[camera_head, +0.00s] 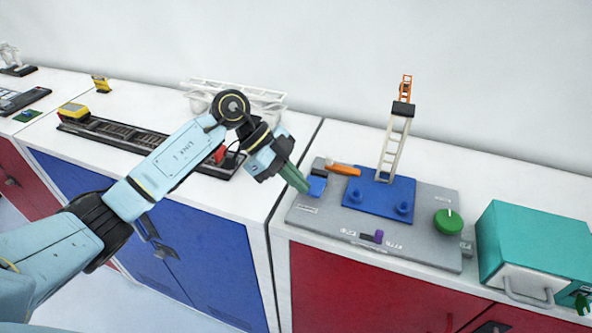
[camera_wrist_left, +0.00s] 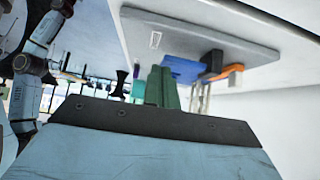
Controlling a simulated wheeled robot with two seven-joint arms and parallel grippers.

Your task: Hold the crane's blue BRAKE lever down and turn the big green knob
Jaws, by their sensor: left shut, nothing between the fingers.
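The crane's grey panel (camera_head: 425,247) stands on the right cabinet and carries a blue base with a lattice tower. The blue BRAKE lever (camera_head: 317,186) is near its left end. My left gripper (camera_head: 304,187) has its green fingers closed and empty, tips at the lever's left side; I cannot tell if they touch. The big green knob (camera_head: 448,221), with a white mark, is at the panel's right, untouched. My right gripper is not clearly seen.
An orange handle (camera_head: 343,169) lies just behind the lever, and a purple slider (camera_head: 378,236) sits near the panel's front. A teal box (camera_head: 530,245) stands right of the panel. A track model (camera_head: 130,137) lies on the left cabinet.

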